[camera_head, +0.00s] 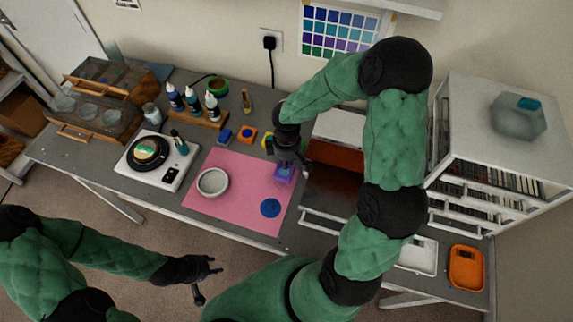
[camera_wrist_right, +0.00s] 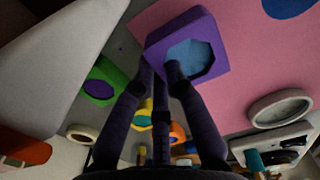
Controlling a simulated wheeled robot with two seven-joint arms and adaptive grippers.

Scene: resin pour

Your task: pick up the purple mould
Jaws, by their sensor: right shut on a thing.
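The purple mould (camera_head: 284,172) is a small block with a blue recess, at the right side of the pink mat (camera_head: 237,208). It also shows in the right wrist view (camera_wrist_right: 187,47), tilted in the picture. My right gripper (camera_head: 291,160) reaches down from above and is shut on the mould's near wall in the right wrist view (camera_wrist_right: 163,72). I cannot tell whether the mould is clear of the mat. My left gripper (camera_head: 213,267) is in front of the table, away from the mould, with its fingers apart and nothing between them.
A grey bowl (camera_head: 213,182) and a blue disc (camera_head: 270,208) are on the mat. Bottles (camera_head: 193,100) and small coloured moulds (camera_head: 247,135) are behind.

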